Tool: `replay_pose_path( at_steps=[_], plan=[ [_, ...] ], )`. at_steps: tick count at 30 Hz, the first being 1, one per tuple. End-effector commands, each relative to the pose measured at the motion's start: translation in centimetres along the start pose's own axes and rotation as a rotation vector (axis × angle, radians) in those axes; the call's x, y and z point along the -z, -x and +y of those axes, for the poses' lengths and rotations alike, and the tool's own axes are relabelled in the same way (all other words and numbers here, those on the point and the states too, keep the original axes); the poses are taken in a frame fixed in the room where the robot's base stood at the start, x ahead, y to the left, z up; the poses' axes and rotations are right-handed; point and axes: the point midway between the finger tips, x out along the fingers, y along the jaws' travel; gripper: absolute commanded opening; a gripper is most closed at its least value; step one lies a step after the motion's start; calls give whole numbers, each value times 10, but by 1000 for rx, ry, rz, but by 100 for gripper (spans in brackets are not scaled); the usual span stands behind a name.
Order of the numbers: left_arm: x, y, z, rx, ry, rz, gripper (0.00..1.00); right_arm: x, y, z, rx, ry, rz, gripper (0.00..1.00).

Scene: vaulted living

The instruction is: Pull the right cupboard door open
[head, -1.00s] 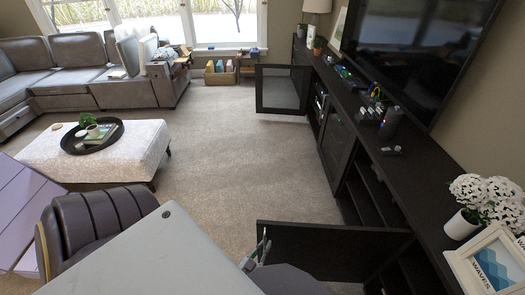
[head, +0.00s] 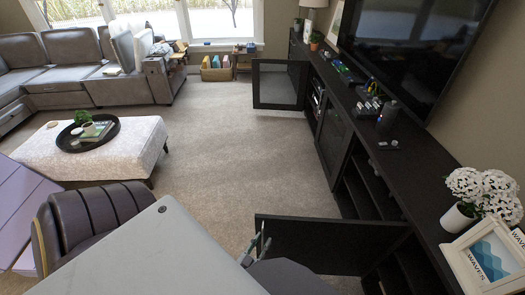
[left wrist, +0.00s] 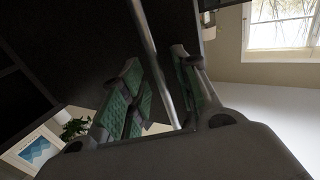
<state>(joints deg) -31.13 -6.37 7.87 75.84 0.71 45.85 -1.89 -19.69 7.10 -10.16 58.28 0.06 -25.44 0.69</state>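The right cupboard door (head: 335,245) is the near door of the long black cabinet (head: 430,200). It stands swung out wide into the room, with dark open shelves (head: 372,190) beside it. My left gripper (head: 260,246) is at the door's free edge. In the left wrist view its green-padded fingers (left wrist: 160,92) are apart, one on each side of a thin pale upright strip (left wrist: 158,60), which looks like the door's edge or handle. Gaps show beside the strip; I cannot tell whether either finger touches it. My right gripper is not in view.
A farther glass door (head: 278,84) of the cabinet also stands open. A pale tabletop (head: 160,250) and a dark chair (head: 90,220) are close on the left. Flowers (head: 483,190) and a picture frame (head: 490,258) stand on the cabinet. Carpet (head: 235,150) beyond the door is clear.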

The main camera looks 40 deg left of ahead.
Motion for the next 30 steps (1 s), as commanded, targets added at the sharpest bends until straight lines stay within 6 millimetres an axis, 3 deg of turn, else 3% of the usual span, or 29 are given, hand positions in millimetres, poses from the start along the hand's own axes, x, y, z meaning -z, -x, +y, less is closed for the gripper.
replay_pose_path(
  at_steps=[8,24,30],
  plan=[
    [0,26,0,0,0,-1,31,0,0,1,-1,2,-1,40],
    [0,98,0,1,0,-2,31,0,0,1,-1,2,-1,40],
    [0,112,0,1,0,0,31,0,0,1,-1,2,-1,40]
  ],
)
